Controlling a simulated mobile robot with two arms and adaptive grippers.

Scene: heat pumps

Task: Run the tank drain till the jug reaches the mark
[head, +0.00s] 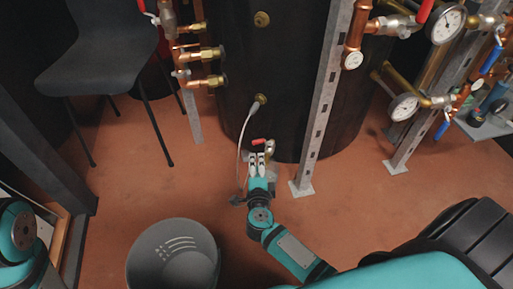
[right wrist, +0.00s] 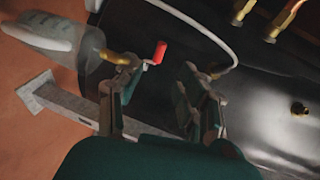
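The tank (head: 290,60) is a large dark cylinder in the middle of the head view. Low on its front is the drain valve with a red lever (head: 258,141); the right wrist view shows the red lever (right wrist: 160,52) on a brass fitting (right wrist: 115,57). A clear, jug-like vessel (right wrist: 45,38) lies beside the fitting in the wrist view; its level and any mark cannot be made out. My right gripper (head: 260,160) is at the valve. Its fingers (right wrist: 168,82) are apart and empty, with the red lever just beyond and between the tips. My left gripper is out of view.
A steel upright (head: 325,95) stands right of the valve. A pale hose (head: 241,135) hangs down the tank. A black chair (head: 95,55) is at upper left. Pipes and gauges (head: 447,24) fill the right.

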